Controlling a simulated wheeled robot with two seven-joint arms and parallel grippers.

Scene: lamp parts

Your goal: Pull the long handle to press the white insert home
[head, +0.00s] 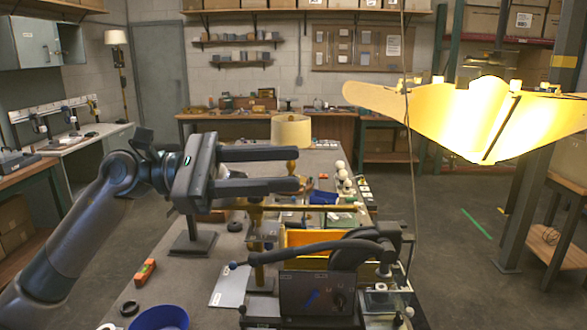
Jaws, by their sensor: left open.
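A long dark handle (300,252) runs left from the pivot of a dark bench press (300,295) at the front of the table. It lies nearly level, with a rounded end at the left. My left gripper (304,169) is open and empty, its two fingers pointing right. In the picture it sits above the handle, apart from it. A small clear fixture (385,300) with a whitish piece on top stands at the press's right side. I cannot tell whether that piece is the white insert. My right gripper is out of view.
A yellow bin (300,238) stands behind the press. A lamp with a cream shade (291,131), white bulbs (342,175) and small parts stand farther back. A blue bowl (160,319) and a black ring (129,308) lie front left. A large lit shade (470,115) hangs at upper right.

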